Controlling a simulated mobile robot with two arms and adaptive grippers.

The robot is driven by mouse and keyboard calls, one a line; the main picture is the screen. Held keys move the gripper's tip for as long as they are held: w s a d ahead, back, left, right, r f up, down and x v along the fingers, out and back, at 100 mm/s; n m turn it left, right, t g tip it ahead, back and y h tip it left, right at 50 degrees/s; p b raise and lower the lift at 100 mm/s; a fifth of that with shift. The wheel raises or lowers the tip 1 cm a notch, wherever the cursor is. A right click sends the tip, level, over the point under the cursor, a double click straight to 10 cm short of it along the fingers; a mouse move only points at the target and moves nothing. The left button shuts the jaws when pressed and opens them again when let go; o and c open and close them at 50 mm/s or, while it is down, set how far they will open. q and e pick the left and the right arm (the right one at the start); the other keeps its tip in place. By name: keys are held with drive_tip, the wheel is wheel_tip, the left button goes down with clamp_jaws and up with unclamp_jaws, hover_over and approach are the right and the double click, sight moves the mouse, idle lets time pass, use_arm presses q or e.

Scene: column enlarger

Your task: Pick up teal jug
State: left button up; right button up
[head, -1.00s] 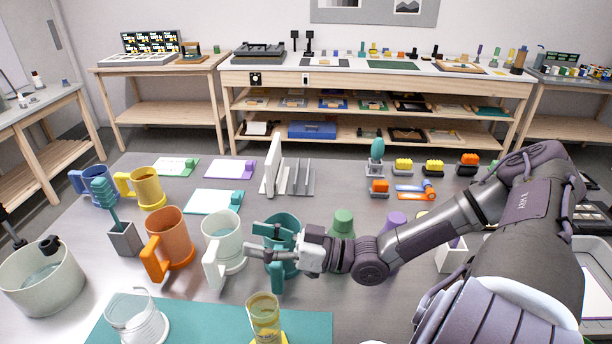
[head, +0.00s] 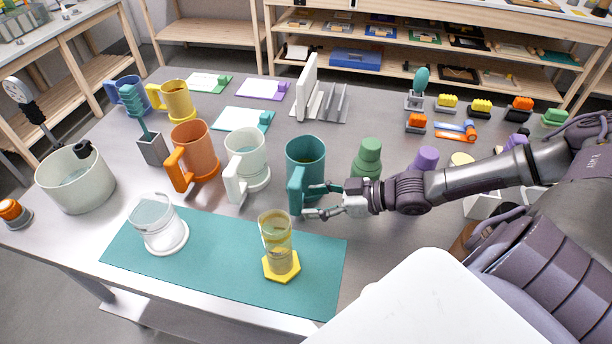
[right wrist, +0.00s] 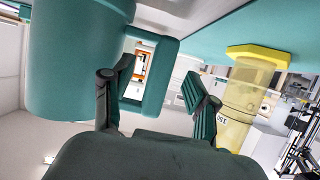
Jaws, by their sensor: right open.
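The teal jug (head: 306,152) stands upright on the grey table, with its handle (head: 296,190) facing the front. My right gripper (head: 312,201) is open at the handle, coming in from the right. In the right wrist view the jug (right wrist: 75,60) fills the left side, and its handle (right wrist: 157,85) shows between the two spread fingers of my right gripper (right wrist: 158,98). The fingers are not closed on it, and I cannot tell whether either touches it. My left gripper is not in view.
A white jug (head: 246,155) and an orange jug (head: 196,150) stand left of the teal jug. A green bottle-like object (head: 368,160) stands close on its right. In front, a yellowish glass (head: 276,238) and a clear beaker (head: 156,222) stand on a teal mat (head: 215,262).

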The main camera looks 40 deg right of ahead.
sight(302, 202)
drive_tip(key=x, duration=0.1)
drive_tip(key=p+x, duration=0.1)
drive_tip(key=x, duration=0.2)
drive_tip(key=shift+w+a+r, duration=0.2)
drive_tip(key=shift+a+r, duration=0.05)
drive_tip(key=shift+a, duration=0.15)
drive_tip(key=shift+w+a+f, duration=0.1)
drive_tip(key=shift+w+f, duration=0.05)
drive_tip(key=shift+f, duration=0.05)
clamp_jaws()
drive_tip(key=shift+r, duration=0.1)
